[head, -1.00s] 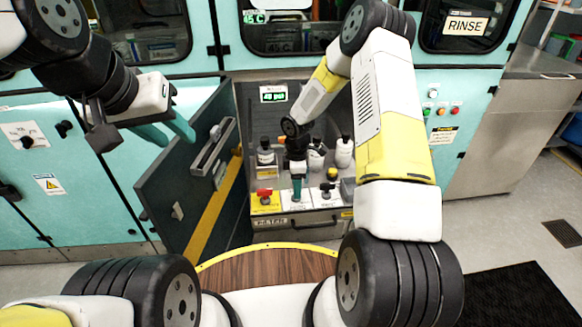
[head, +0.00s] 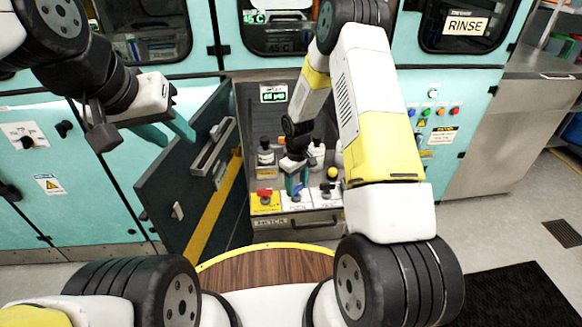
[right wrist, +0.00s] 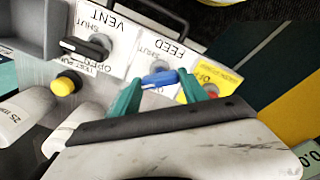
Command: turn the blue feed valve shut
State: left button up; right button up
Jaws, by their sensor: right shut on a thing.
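The blue feed valve handle (right wrist: 160,78) sits on a white plate marked FEED and SHUT, upside down in the right wrist view. It lies nearly crosswise in that view. My right gripper (right wrist: 159,82) has its green fingers at the two ends of the handle and is shut on it. My left gripper (head: 168,131) is open and empty, in front of the cabinet's open door.
The dark door (head: 190,185) hangs open at left.

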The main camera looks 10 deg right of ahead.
aim_at(296, 186)
jog(key=m, duration=0.3)
jog(key=shift+m, duration=2.2)
jog(key=o, duration=1.4)
jog(key=shift+r, duration=3.9)
